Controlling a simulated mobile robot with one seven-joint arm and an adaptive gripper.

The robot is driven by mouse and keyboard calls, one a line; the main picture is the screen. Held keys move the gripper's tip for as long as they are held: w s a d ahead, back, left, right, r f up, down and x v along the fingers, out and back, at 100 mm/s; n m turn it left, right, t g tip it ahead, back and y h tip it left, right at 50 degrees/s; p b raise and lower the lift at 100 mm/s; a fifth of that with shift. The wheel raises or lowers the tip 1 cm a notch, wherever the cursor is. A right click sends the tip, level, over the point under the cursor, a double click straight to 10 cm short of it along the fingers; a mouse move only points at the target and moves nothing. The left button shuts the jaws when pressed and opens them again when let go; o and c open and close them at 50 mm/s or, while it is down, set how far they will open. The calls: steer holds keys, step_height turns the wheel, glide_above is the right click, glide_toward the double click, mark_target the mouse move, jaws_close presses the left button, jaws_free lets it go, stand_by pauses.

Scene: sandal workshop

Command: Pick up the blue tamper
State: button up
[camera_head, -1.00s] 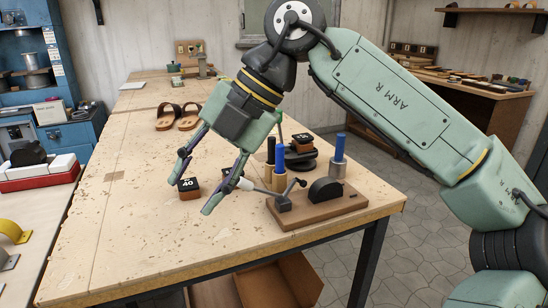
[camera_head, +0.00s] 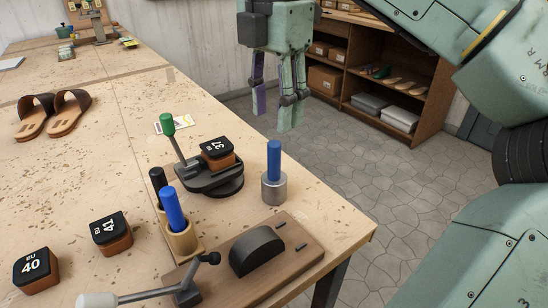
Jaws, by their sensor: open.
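The blue tamper (camera_head: 274,162), a blue handle on a round silver metal base, stands upright on the workbench near its right edge. A second blue-handled tool (camera_head: 173,208) stands in a wooden holder (camera_head: 184,243) to its left, beside a black-handled one (camera_head: 158,180). My gripper (camera_head: 275,108) points down with its fingers apart and nothing between them. In the picture it is above the tamper, over the floor beyond the bench edge, and not touching it.
A wooden jig board (camera_head: 300,262) with a lever clamp (camera_head: 186,290) lies in front of the tamper. A black turntable (camera_head: 212,185) with a block marked 37 (camera_head: 217,152) is to its left. Sandals (camera_head: 52,114) and blocks 41 (camera_head: 111,232) and 40 (camera_head: 36,272) lie further left.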

mark_target(274, 163)
steer(key=shift+w+f, duration=0.15)
steer(key=shift+f, duration=0.15)
steer(key=f+b, duration=0.5)
steer(key=shift+s, duration=0.2)
steer(key=shift+s+f+p, duration=0.1)
steer(key=shift+f+p, duration=0.4)
steer(key=shift+f, duration=2.1)
steer(key=shift+c, duration=0.2)
jaws_close()
